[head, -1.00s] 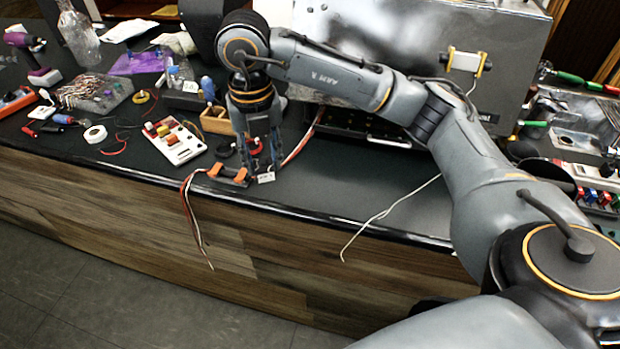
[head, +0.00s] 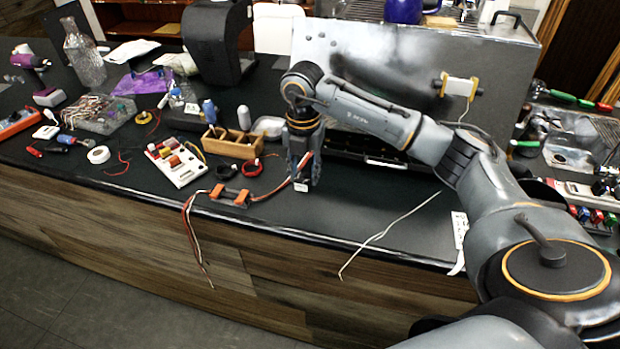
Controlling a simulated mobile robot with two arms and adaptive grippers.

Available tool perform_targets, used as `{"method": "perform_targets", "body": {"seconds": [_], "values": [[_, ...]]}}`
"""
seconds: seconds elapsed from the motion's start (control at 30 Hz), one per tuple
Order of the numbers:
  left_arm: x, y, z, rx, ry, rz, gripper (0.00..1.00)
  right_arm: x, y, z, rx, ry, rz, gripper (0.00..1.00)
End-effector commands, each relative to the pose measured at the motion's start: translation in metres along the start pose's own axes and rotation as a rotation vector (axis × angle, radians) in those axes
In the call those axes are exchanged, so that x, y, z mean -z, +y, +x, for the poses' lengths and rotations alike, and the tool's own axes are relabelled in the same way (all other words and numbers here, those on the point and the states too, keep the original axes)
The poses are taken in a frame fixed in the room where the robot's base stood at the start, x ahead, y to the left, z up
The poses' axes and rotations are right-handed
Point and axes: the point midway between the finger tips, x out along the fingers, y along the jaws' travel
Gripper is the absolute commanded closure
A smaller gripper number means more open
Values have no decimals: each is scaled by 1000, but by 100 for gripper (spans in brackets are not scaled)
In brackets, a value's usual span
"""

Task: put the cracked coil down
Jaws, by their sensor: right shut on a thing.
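My right gripper (head: 303,182) points straight down over the counter, close to the dark front of the big metal machine. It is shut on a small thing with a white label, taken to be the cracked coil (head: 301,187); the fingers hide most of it. I cannot tell whether it touches the counter. An orange-and-black part with wires (head: 230,197) lies at the counter's front edge, left of the gripper. Its wires run up to beside the fingers, and others hang over the edge. My left gripper is not in view.
The metal machine (head: 400,75) stands behind the gripper. A wooden block tray (head: 232,146), red and black wire rings (head: 251,168) and a white board with coloured blocks (head: 175,163) lie left. Bare counter (head: 350,200) is right of the gripper; a thin white wire (head: 385,232) hangs over the edge.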

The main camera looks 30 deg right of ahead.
Motion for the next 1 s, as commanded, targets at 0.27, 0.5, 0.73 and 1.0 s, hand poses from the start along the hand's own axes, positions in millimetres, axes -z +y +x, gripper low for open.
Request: {"method": "perform_targets", "body": {"seconds": [0.27, 0.5, 0.73, 1.0], "values": [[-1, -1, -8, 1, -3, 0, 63, -16, -8, 21, 2, 1, 1, 100], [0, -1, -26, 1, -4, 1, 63, -18, -10, 50, 1, 2, -1, 100], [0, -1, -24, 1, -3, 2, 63, -18, -9, 55, -2, -1, -1, 100], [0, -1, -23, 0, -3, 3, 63, -18, -9, 58, -1, 0, -1, 46]]}}
